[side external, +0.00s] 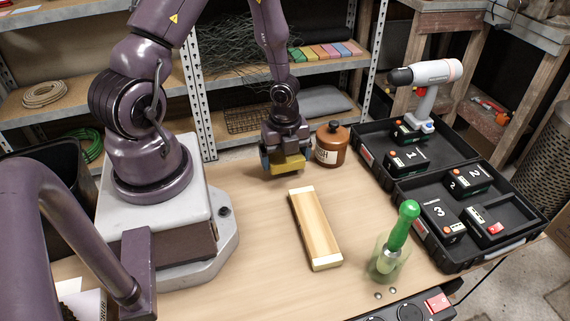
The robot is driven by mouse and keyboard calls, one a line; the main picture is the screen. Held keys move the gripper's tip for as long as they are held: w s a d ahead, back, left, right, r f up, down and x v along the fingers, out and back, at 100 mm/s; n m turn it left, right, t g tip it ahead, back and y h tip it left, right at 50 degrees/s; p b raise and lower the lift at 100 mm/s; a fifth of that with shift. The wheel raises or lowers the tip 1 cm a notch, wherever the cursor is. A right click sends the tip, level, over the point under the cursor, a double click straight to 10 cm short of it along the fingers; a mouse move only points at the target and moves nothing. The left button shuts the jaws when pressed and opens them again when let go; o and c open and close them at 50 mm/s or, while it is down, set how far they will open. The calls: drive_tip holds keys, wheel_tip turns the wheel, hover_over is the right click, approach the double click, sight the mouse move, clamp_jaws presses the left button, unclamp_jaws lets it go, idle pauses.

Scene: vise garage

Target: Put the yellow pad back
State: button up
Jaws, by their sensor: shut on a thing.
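My gripper (286,158) is shut on the yellow pad (289,165), a small block, and holds it low over the back part of the wooden table. Whether the pad touches the table is hard to tell. The gripper's fingers partly cover the pad. A row of coloured pads (326,51) in several colours lies on the shelf behind; whether there is a gap in it is too small to tell.
A brown jar (331,146) stands just right of my gripper. A green-handled tool (402,226) stands in a clear holder. A black case (419,165) with batteries and a drill (431,73) is at right.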

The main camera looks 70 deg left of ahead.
drive_tip(key=shift+f, duration=1.3)
drive_tip(key=shift+f, duration=0.15)
drive_tip(key=o, duration=0.7)
